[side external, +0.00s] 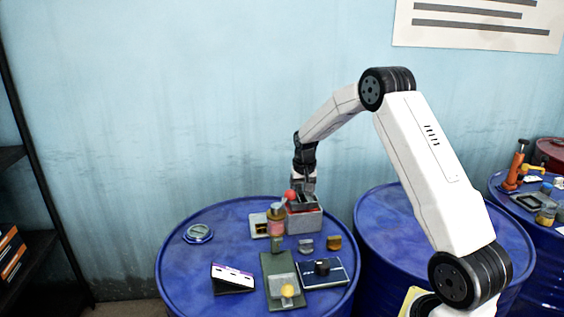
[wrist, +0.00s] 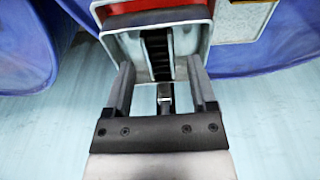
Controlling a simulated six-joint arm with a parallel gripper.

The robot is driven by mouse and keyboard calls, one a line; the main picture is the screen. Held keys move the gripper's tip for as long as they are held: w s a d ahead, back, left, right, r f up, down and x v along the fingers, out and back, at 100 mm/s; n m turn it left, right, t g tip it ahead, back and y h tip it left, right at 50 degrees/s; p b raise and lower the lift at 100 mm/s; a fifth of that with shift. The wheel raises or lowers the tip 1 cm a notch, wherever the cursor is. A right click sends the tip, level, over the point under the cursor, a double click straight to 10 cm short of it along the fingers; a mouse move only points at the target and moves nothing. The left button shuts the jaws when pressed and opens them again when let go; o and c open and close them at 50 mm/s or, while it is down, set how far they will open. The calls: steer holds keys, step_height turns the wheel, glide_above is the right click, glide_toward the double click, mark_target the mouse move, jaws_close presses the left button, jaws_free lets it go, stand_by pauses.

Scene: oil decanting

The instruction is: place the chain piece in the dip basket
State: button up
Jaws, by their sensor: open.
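My gripper (side external: 303,187) is low over a red and grey box on the blue drum top in the side view. In the wrist view my gripper (wrist: 162,85) is open, with its fingers apart at either side of a light grey metal holder (wrist: 112,40), which looks like the dip basket. A dark ribbed strip (wrist: 157,52), which looks like the chain piece, lies within the holder's walls. A small grey part (wrist: 165,95) shows between the fingers; I cannot tell what it belongs to. The side view is too small to make out the chain piece.

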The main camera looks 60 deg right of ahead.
mark_target(303, 199)
step_height(303, 199, up, 11)
steer(key=shift+s+a, duration=0.45)
stand_by(0.6)
steer(key=w+a+f+n, duration=0.15)
steer(key=a+n, duration=0.25)
steer(key=a, duration=0.4)
steer(key=s+a+f+n, duration=0.1)
steer(key=a+f+n, duration=0.2)
steer(key=a, duration=0.5)
steer(key=w+a+f+n, duration=0.1)
steer(key=a+f+n, duration=0.25)
steer(key=a, duration=0.35)
steer(key=s+a, duration=0.2)
steer(key=s, duration=0.7)
steer(key=s+a+m+t+y, duration=0.1)
steer(key=s+a, duration=0.1)
steer(key=s, duration=0.7)
steer(key=shift+a+f+t, duration=0.15)
steer(key=shift+f+t, duration=0.15)
steer(key=shift+f, duration=0.05)
